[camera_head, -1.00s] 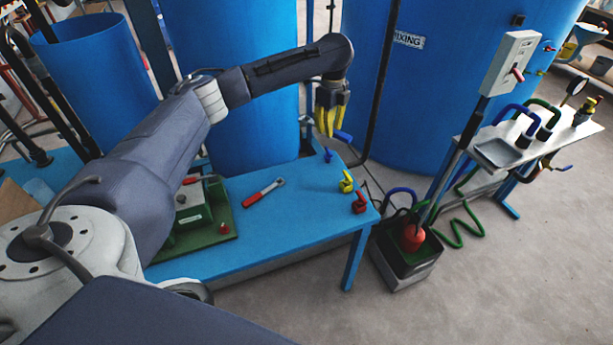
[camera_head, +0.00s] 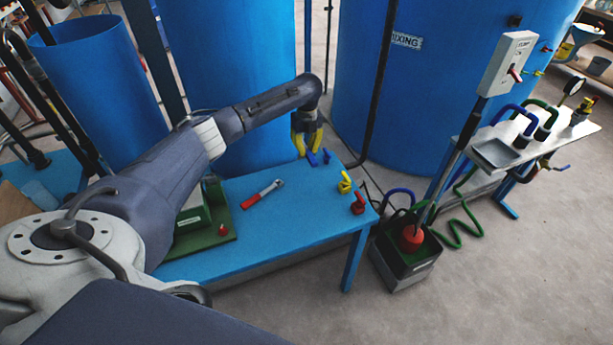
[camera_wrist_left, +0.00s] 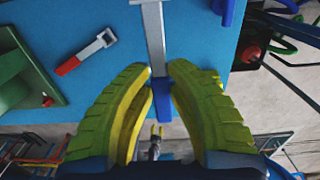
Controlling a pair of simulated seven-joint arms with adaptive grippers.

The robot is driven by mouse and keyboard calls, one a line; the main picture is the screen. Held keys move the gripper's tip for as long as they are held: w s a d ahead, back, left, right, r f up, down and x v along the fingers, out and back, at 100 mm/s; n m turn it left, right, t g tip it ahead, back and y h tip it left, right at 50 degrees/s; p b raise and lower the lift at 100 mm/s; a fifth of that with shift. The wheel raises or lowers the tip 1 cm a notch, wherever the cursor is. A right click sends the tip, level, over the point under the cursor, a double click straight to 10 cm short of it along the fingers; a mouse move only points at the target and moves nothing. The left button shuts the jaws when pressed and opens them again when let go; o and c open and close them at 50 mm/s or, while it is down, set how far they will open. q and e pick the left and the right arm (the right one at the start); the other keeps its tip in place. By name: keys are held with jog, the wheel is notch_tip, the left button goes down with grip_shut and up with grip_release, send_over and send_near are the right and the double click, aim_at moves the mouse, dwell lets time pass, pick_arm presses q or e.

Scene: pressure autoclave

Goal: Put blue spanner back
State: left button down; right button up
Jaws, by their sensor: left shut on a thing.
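The blue spanner has a blue handle (camera_head: 312,159) and a grey metal shaft. My left gripper (camera_head: 307,150) has yellow fingers and is shut on it at the far right end of the blue table. In the left wrist view the blue handle (camera_wrist_left: 161,101) sits between the fingers (camera_wrist_left: 160,75), with the shaft pointing up the picture. A small blue holder (camera_head: 327,156) stands on the table just right of the spanner; it also shows in the wrist view (camera_wrist_left: 226,10). I cannot tell whether the spanner touches the table. My right gripper is not in view.
A red spanner (camera_head: 262,194) lies on the blue table (camera_head: 285,222). Yellow (camera_head: 345,183) and red (camera_head: 358,203) holders stand along its right edge. A green device (camera_head: 205,225) is at left. Large blue tanks (camera_head: 230,80) stand behind. The table's middle front is clear.

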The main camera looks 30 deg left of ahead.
aim_at(307, 179)
pick_arm(q)
notch_tip(307, 179, down, 14)
jog(key=shift+r, duration=0.15)
dwell(0.5)
jog(key=c, duration=1.3)
grip_release()
notch_tip(307, 179, up, 12)
jog(key=shift+d, duration=0.1)
